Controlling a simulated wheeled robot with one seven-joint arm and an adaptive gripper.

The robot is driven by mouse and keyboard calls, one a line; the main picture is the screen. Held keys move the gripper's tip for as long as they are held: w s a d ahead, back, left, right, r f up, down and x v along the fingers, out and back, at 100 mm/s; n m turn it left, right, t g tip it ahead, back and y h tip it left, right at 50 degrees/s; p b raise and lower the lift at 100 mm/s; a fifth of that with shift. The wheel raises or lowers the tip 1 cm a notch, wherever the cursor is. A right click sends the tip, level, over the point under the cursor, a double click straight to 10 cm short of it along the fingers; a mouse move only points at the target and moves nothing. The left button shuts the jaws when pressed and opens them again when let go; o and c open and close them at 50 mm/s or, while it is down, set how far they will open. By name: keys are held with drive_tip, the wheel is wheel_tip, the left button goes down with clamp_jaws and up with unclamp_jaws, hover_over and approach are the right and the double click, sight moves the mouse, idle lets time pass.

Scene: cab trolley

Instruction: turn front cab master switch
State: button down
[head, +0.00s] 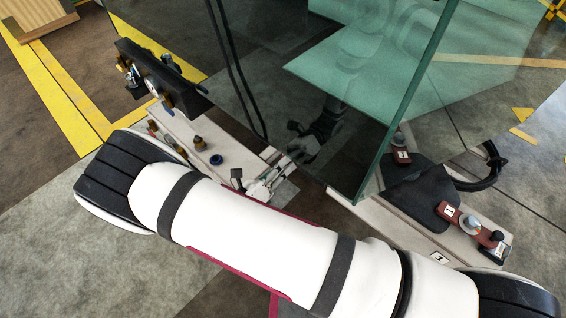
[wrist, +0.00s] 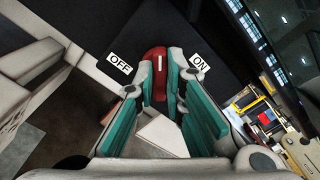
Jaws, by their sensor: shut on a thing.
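The master switch (wrist: 155,55) is a red knob with a white line, on a dark panel in the wrist view. The white line points up, between the OFF label (wrist: 120,66) at left and the ON label (wrist: 199,62) at right. My gripper (wrist: 160,92) has its two teal-padded fingers on either side of the red knob, shut on it. The lower part of the knob is between the fingertips. In the head view my arm covers much of the middle, and I cannot make out this knob there.
Glass cab panels (head: 400,90) rise close to my arm. A left console (head: 205,150) carries knobs and a dark gauge box (head: 150,80). A right console (head: 470,225) carries red-based controls beside a black seat (head: 410,190). Yellow floor lines (head: 60,90) run at left.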

drive_tip(key=n, duration=0.6)
drive_tip(key=n+p, duration=0.1)
drive_tip(key=n, duration=0.2)
drive_tip(key=shift+a+f, duration=0.1)
drive_tip(key=shift+f, duration=0.15)
drive_tip(key=shift+n, duration=0.3)
drive_tip(key=c, duration=1.7)
unclamp_jaws()
drive_tip(key=shift+o, duration=0.2)
drive_tip(key=v, duration=1.2)
drive_tip(key=shift+a, duration=0.1)
